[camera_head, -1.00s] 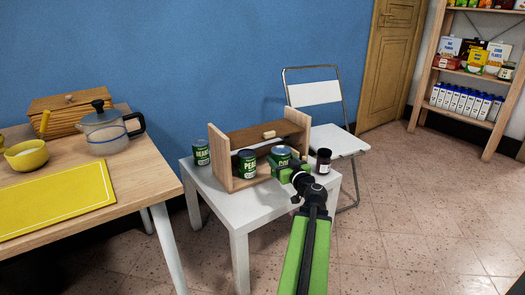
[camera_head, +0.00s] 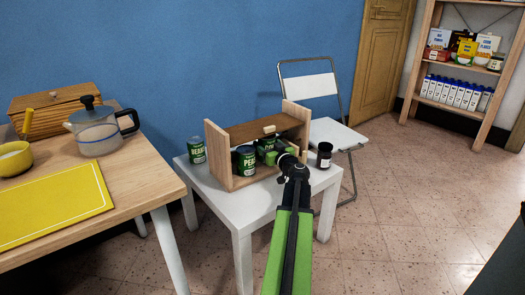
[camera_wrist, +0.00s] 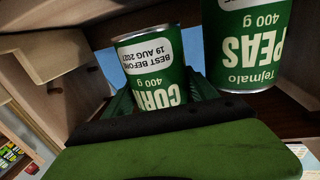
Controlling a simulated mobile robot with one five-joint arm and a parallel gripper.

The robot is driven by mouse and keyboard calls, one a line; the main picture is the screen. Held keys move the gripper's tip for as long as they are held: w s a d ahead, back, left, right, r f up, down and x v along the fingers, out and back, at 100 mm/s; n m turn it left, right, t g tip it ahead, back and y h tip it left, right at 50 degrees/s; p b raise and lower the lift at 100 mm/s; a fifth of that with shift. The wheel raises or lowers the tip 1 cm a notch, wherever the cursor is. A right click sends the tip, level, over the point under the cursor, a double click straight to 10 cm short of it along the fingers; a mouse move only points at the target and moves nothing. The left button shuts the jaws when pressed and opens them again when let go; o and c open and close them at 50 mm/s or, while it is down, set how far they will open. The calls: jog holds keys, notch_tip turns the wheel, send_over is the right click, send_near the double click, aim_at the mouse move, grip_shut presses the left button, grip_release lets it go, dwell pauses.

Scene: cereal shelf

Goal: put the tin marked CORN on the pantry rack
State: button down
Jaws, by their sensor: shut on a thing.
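The green CORN tin (camera_wrist: 152,62) is between my gripper's jaws (camera_wrist: 162,92) in the wrist view, where it appears upside down. In the head view my gripper (camera_head: 279,155) reaches into the front of the small wooden rack (camera_head: 217,150) on the white table, and the tin (camera_head: 266,144) shows partly behind it, under the upper board. The gripper is shut on the tin. The green PEAS tin (camera_head: 245,161) stands at the left inside the rack; it also shows close beside the CORN tin in the wrist view (camera_wrist: 245,45). Whether the CORN tin touches the rack's floor is hidden.
A green BEANS tin (camera_head: 196,150) stands left of the rack and a dark jar (camera_head: 324,156) right of it on the white table (camera_head: 215,196). A folding chair (camera_head: 335,132) is behind. A wooden table (camera_head: 130,180) with a kettle (camera_head: 98,130) is at left.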

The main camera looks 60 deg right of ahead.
jog(key=shift+f+b, duration=0.35)
jog(key=shift+f, duration=0.6)
jog(key=shift+w+a+r, duration=0.15)
jog(key=shift+w+r, duration=0.05)
jog(key=shift+w, duration=0.05)
jog(key=shift+f+b, duration=0.3)
jog(key=shift+f, duration=0.2)
jog(key=shift+f, duration=0.1)
jog(key=shift+c, duration=1.3)
grip_release()
